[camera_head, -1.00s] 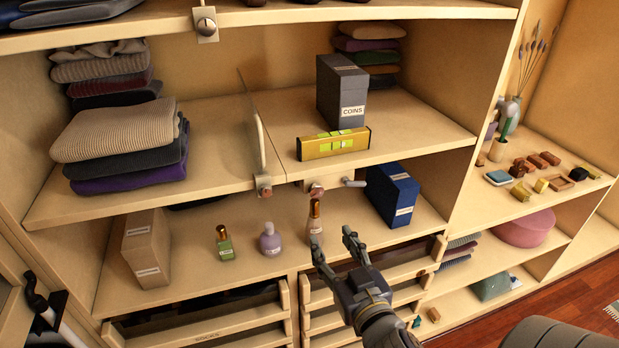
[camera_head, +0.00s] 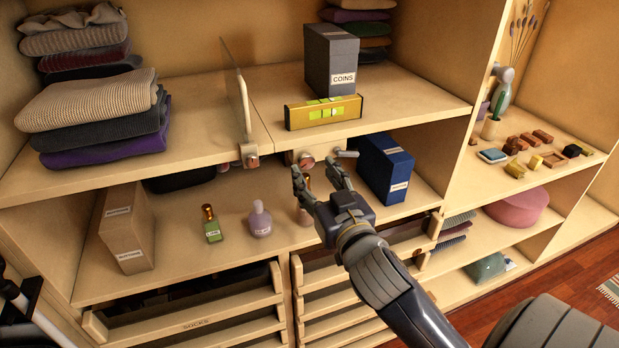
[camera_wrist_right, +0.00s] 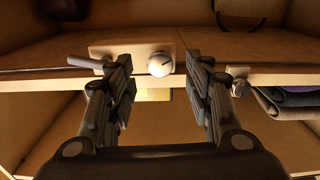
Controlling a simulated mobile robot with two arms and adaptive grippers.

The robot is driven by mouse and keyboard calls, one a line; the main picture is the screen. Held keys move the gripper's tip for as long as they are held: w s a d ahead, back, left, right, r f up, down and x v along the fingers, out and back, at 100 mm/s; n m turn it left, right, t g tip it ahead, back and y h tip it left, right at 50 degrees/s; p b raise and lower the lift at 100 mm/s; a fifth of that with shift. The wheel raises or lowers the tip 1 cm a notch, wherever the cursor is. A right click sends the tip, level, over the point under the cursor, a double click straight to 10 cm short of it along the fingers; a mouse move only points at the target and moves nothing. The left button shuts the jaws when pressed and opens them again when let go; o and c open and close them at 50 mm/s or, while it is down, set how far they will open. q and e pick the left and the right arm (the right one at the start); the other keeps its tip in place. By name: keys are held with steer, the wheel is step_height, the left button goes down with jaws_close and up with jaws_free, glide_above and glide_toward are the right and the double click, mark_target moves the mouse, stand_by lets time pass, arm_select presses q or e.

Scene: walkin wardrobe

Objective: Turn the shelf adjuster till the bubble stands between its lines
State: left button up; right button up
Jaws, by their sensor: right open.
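The shelf adjuster is a round metal knob (camera_head: 306,160) on a pale plate under the front edge of the middle shelf, with a small grey lever at its right. A yellow spirit level (camera_head: 323,112) with a green vial lies on that shelf above it; the bubble's place against the lines is too small to tell. My right gripper (camera_head: 316,172) is open just below and in front of the knob. In the right wrist view the knob (camera_wrist_right: 160,65) shows between the spread fingers (camera_wrist_right: 163,85), apart from both.
A grey COINS box (camera_head: 331,62) stands behind the level. A second knob (camera_head: 250,158) sits to the left, below an upright divider (camera_head: 244,100). Under the shelf stand a blue box (camera_head: 385,168), a green bottle (camera_head: 211,226) and a lilac bottle (camera_head: 260,220); another bottle is partly hidden behind my gripper.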

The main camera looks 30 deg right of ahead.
mark_target(308, 164)
steer(key=shift+w+d+f+b, duration=0.2)
steer(key=shift+w+b, duration=0.3)
steer(key=shift+b, duration=0.35)
steer(key=shift+w+d+r, duration=0.15)
steer(key=shift+w+r, duration=0.1)
steer(key=shift+w, duration=0.6)
steer(key=shift+w+d, duration=0.15)
steer(key=shift+w, duration=0.45)
arm_select(q)
steer(key=shift+w+f, duration=0.2)
steer(key=shift+f, duration=1)
arm_select(e)
steer(key=c, duration=1.1)
